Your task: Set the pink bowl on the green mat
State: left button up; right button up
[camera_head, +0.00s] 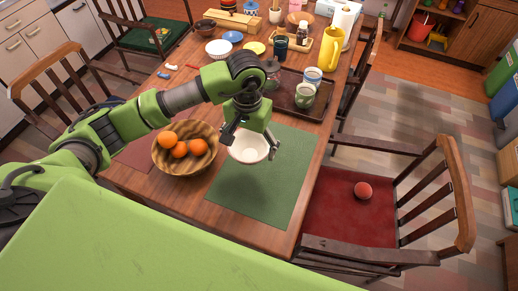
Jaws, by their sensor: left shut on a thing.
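The pink bowl (249,150), very pale in this light, is upright between the fingers of my left gripper (250,142). One finger is at its left side and the other at its right, and the gripper is shut on it. The bowl is over the upper left part of the green mat (268,196), which lies flat near the table's front right corner. A darker patch shows on the mat below the bowl; the gap between them is hard to judge. My right gripper is out of view.
A wooden bowl of oranges (186,168) stands close to the left of the mat. A dark tray (291,103) with mugs lies behind the mat. A yellow pitcher (331,48) and other dishes stand farther back. The mat's front part is clear.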

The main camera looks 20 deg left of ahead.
aim_at(257, 143)
pick_arm(q)
jog(key=w+f, duration=0.2)
jog(key=f, duration=0.1)
jog(key=w+f, duration=0.2)
jog(key=shift+d+p, duration=0.3)
jog(key=shift+d, duration=0.05)
notch_tip(257, 143, down, 4)
jog(key=shift+w+r, duration=0.15)
jog(key=shift+r, duration=0.05)
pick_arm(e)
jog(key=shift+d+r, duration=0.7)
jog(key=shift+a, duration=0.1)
pick_arm(q)
jog(key=shift+f, duration=0.2)
jog(key=o, duration=1.3)
jog(key=shift+c, duration=0.2)
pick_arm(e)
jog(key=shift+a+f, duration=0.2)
pick_arm(q)
jog(key=shift+r, duration=0.15)
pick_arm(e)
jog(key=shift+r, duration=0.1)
